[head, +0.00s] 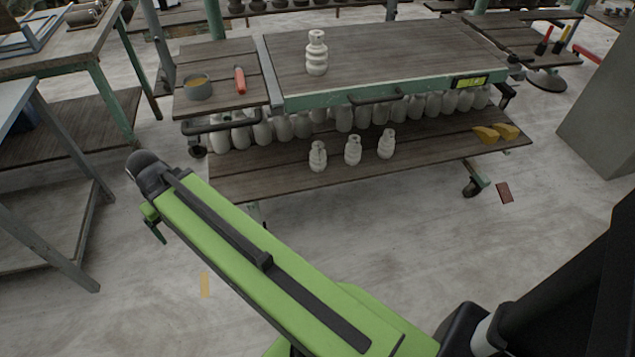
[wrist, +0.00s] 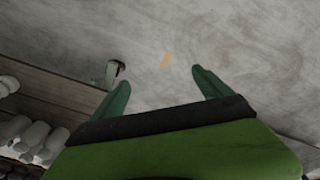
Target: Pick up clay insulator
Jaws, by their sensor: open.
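A white ribbed clay insulator (head: 316,53) stands upright on the cart's wooden top. Three more white insulators stand on the cart's lower shelf: a left one (head: 318,156), a middle one (head: 353,150) and a right one (head: 386,143). My gripper (head: 150,222) is low at the left in the head view, in front of the cart and apart from all the insulators. In the wrist view my gripper (wrist: 164,88) is open and empty, with its two green fingers spread over the bare floor.
A bowl (head: 198,86) and red-handled tool (head: 240,80) lie on the side board.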

